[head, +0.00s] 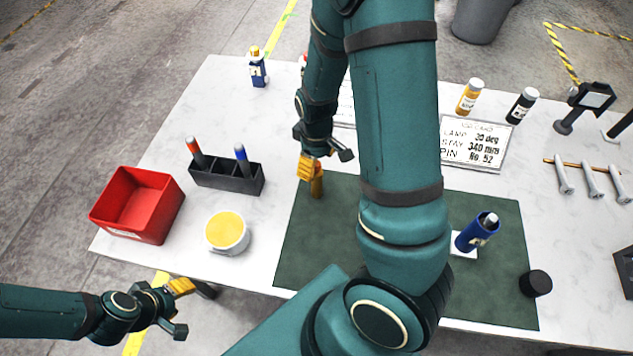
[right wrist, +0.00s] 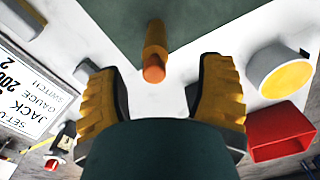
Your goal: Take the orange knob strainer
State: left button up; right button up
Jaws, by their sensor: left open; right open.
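An orange-brown cylinder with a bright orange end, which fits the orange knob strainer (head: 317,184), stands at the far left corner of the green mat (head: 400,250). In the right wrist view the same cylinder (right wrist: 155,52) lies in the gap ahead of the fingers, apart from both. My right gripper (head: 312,167) is open just behind it in the head view; its yellow fingers (right wrist: 160,98) are spread and empty. My left gripper (head: 190,300) is open and empty, off the table's near left edge.
A black rack (head: 226,176) holds an orange-topped and a blue-topped tool. A red bin (head: 137,205) and a white tub with yellow contents (head: 227,232) stand left. A blue holder (head: 477,232) stands on the mat's right; bottles (head: 469,97) and a sign (head: 475,143) are behind.

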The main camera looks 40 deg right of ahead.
aim_at(317, 172)
jog(key=shift+w+d+f+b, duration=0.15)
jog(key=shift+f+b, duration=0.05)
jog(key=shift+f, duration=1.35)
jog(key=shift+w+d+f+b, duration=0.1)
jog(key=shift+d+f+b, duration=0.05)
jog(key=shift+f, duration=1.35)
grip_shut()
